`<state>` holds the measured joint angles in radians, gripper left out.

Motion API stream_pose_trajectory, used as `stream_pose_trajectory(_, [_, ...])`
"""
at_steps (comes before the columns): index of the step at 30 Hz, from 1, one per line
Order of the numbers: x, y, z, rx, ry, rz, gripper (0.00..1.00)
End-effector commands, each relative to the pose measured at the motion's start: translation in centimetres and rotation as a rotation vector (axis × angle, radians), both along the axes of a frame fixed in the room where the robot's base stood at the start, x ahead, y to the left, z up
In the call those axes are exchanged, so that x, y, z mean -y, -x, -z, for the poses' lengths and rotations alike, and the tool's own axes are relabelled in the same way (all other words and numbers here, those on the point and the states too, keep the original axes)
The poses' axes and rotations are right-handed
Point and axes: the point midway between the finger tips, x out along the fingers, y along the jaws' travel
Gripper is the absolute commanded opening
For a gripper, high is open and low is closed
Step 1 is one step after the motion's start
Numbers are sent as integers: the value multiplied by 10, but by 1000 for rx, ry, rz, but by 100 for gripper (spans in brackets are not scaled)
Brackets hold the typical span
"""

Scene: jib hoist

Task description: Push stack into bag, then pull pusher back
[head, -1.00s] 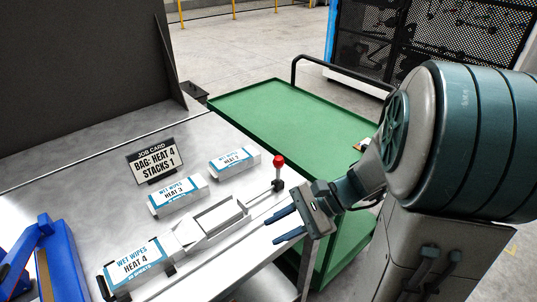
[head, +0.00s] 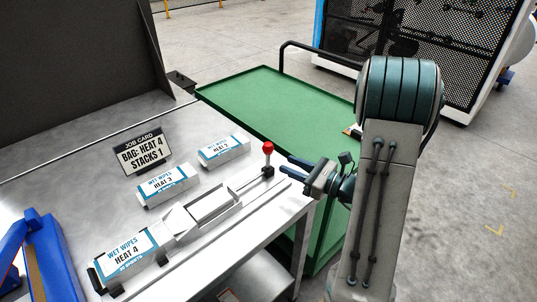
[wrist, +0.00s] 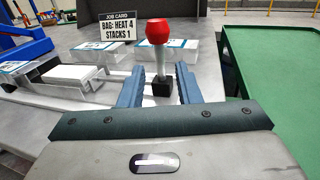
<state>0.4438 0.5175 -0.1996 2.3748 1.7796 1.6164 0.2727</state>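The pusher handle, a red ball knob (head: 267,147) on a short post, stands at the right end of a metal trough (head: 215,206). It also shows upright in the wrist view (wrist: 158,31), framed between my fingers. My gripper (head: 286,172) is open and empty, just right of the handle, with its fingers pointing at it; it appears not to touch it. The wrist view shows both blue fingers (wrist: 160,84) spread apart. A white pack labelled Wet Wipes Heat 4 (head: 127,253) sits at the trough's left end between black clips.
Packs labelled Heat 3 (head: 163,187) and another Heat pack (head: 223,151) lie behind the trough. A job card (head: 147,152) reads "Bag: Heat 4, Stacks 1". A blue device (head: 45,260) stands at left. A green cart (head: 275,105) adjoins the bench's right side.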

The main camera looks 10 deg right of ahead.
Motion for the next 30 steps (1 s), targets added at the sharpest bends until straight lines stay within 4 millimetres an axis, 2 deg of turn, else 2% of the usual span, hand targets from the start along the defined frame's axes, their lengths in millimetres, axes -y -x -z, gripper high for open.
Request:
stream_pose_trajectory(1, [-10,-9,-2,0,0,-7,30])
stream_pose_trajectory(6, [-33,-33,-1,-1,1,-6,30])
stream_pose_trajectory(12, [-51,-52,0,-1,1,-3,30])
stream_pose_trajectory(24, [-56,-59,0,0,1,-1,30])
stream_pose_trajectory(25, [-56,-59,0,0,1,-1,28])
stream_pose_trajectory(28, [-56,-59,0,0,1,-2,0])
stream_pose_trajectory(30, [-56,-59,0,0,1,-1,0])
